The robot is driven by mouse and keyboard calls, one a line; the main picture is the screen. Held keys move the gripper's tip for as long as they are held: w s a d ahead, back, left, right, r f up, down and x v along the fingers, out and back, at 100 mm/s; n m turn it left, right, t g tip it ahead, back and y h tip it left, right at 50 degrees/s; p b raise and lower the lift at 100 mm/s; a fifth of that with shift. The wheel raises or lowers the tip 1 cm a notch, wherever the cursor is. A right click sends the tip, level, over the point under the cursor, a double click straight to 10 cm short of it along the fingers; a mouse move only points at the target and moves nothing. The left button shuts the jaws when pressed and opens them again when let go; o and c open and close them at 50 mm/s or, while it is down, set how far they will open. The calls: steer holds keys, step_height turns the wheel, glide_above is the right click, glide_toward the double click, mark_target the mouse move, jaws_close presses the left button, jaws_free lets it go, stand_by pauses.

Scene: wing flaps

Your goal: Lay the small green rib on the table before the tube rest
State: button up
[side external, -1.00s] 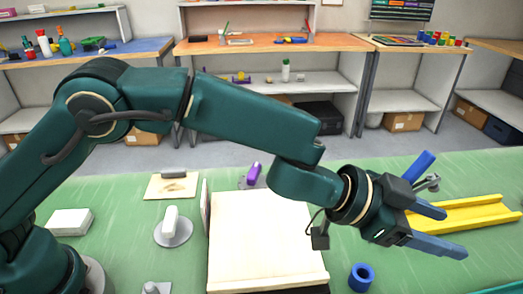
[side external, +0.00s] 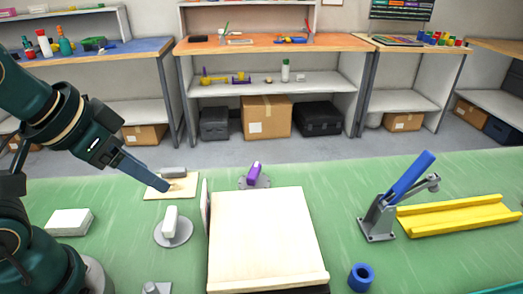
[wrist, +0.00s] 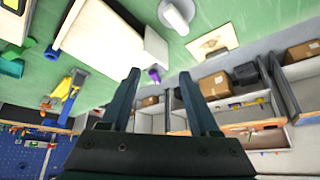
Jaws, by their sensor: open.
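My gripper (side external: 164,185) is at the left, its fingers pointing right and down in front of the pale board with a grey bar (side external: 181,191). In the wrist view my gripper (wrist: 158,76) is open, with nothing between its fingers. No small green rib can be made out in the side view. A bright green piece (wrist: 11,67) shows at the left edge of the wrist view; I cannot tell whether it is the rib. A yellow trough (side external: 455,215), perhaps the tube rest, lies on the green table at the right.
A large pale wooden block (side external: 263,240) fills the middle. A lever clamp with a blue handle (side external: 408,188) stands by the trough. A blue ring (side external: 361,277), a purple-topped disc (side external: 254,177), a white-topped disc (side external: 173,229) and a white block (side external: 69,222) stand around it.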

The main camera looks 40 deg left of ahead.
steer(key=shift+o, duration=0.4)
steer(key=shift+s+d+f+g, duration=0.15)
steer(key=shift+s+f, duration=0.15)
steer(key=shift+s, duration=0.25)
steer(key=shift+s+d+f+g, duration=0.15)
steer(key=shift+s+f, duration=0.1)
steer(key=shift+s, duration=0.3)
